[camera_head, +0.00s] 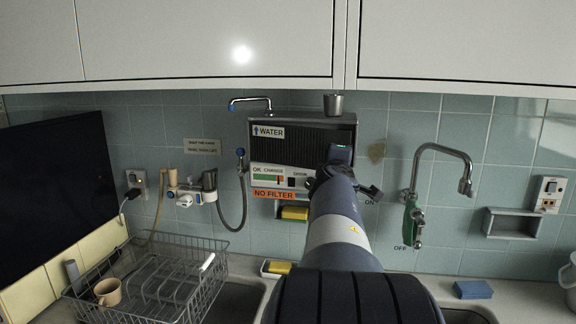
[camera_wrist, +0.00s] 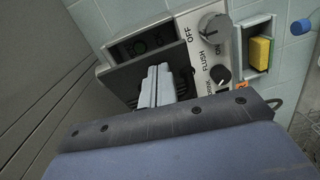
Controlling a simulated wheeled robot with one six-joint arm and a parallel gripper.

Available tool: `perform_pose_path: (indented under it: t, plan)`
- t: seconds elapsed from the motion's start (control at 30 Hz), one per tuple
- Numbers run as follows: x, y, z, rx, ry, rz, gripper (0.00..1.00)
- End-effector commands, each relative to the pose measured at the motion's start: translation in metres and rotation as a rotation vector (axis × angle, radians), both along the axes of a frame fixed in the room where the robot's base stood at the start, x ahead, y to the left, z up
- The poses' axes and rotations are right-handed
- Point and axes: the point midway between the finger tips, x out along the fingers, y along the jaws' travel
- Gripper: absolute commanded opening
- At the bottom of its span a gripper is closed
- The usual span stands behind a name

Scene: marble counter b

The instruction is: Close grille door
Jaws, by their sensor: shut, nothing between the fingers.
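The water unit (camera_head: 353,122) is a grey box on the tiled wall, with a dark ribbed grille door (camera_head: 285,150) on its front. In the wrist view the grille door (camera_wrist: 125,82) is a dark panel standing out at an angle from the unit, with a dark recess and a small green spot behind it. My gripper (camera_wrist: 156,72) is shut and empty, its pale fingers in front of the dark panel. I cannot tell whether they touch it. In the head view my arm hides the fingers and the unit's lower right.
Knobs marked OFF and FLUSH (camera_wrist: 214,28) sit beside the panel. A metal cup (camera_head: 333,104) stands on top of the unit. A tap (camera_head: 440,150) is on the right, a hose (camera_head: 243,200) on the left. A wire dish rack (camera_head: 150,275) stands at lower left.

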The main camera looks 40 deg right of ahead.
Motion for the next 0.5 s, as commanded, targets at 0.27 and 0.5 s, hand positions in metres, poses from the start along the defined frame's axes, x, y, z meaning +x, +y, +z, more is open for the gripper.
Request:
perform_pose_path:
  t: [0.27, 0.5]
  plan:
    - [0.010, -0.031, 0.000, 0.001, 0.000, -0.001, 0.00]
    - [0.013, -0.040, 0.000, 0.000, 0.000, 0.000, 0.00]
